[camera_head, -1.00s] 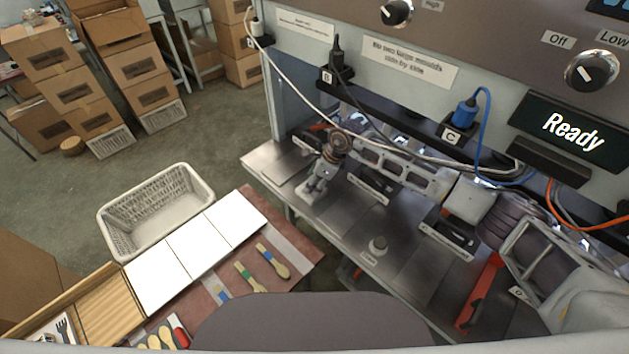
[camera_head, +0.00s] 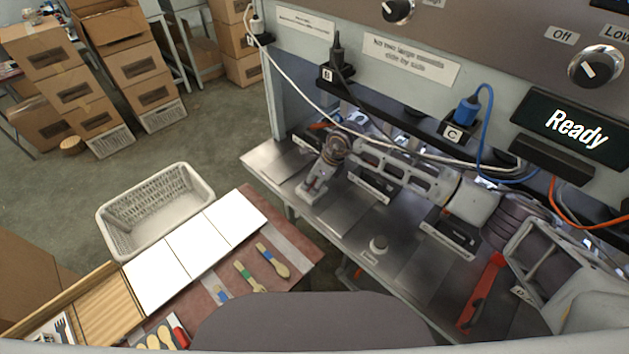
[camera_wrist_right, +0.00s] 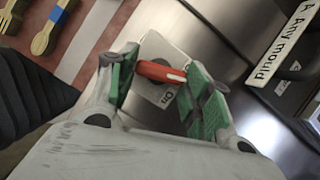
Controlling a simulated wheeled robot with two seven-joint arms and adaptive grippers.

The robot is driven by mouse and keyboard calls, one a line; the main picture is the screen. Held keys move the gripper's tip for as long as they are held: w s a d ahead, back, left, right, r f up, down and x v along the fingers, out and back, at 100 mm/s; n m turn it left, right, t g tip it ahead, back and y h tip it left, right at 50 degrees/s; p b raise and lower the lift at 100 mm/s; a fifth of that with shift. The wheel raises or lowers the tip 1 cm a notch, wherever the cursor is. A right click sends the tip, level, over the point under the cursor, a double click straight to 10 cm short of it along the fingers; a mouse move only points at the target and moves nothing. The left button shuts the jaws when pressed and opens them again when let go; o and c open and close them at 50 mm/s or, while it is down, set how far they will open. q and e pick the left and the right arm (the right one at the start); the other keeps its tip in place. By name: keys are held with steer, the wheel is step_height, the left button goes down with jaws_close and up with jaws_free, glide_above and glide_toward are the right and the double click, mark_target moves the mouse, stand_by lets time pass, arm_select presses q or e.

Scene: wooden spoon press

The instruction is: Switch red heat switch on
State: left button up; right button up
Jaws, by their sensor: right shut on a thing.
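The red heat switch (camera_wrist_right: 160,72) is a red rotary handle on a small pale plate (camera_wrist_right: 172,48) with an "On" label in the right wrist view. My right gripper (camera_wrist_right: 163,80) has its green-padded fingers on either side of the red handle and is shut on it. In the head view my right gripper (camera_head: 311,190) points down at the left end of the metal bench, and its fingers hide the switch there. My left gripper is not in view.
A white cable (camera_head: 300,95) hangs above my right arm. A white basket (camera_head: 112,235) and wooden spoons (camera_head: 272,260) are at left. A display (camera_head: 573,129) reads "Ready".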

steer(key=shift+s+a+m+t+h+b, duration=0.15)
steer(key=shift+m+t+b, duration=0.3)
steer(key=shift+m, duration=0.5)
steer(key=shift+w+d+m+t+h+b, duration=0.2)
steer(key=shift+m+b, duration=0.35)
steer(key=shift+m, duration=0.4)
steer(key=shift+s+a+m+t+h+b, duration=0.2)
steer(key=shift+m+t+h+b, duration=0.15)
steer(key=shift+m+b, duration=0.7)
steer(key=shift+s+a+m+t+h+b, duration=0.15)
steer(key=shift+m+h+b, duration=0.25)
steer(key=shift+m+b, duration=0.65)
steer(key=shift+m, duration=0.4)
steer(key=shift+m+h+b, duration=0.3)
steer(key=shift+m+b, duration=0.05)
steer(key=shift+m, duration=0.15)
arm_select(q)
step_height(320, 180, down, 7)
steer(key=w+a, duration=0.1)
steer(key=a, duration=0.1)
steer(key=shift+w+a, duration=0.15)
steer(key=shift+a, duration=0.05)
arm_select(e)
steer(key=o, duration=1)
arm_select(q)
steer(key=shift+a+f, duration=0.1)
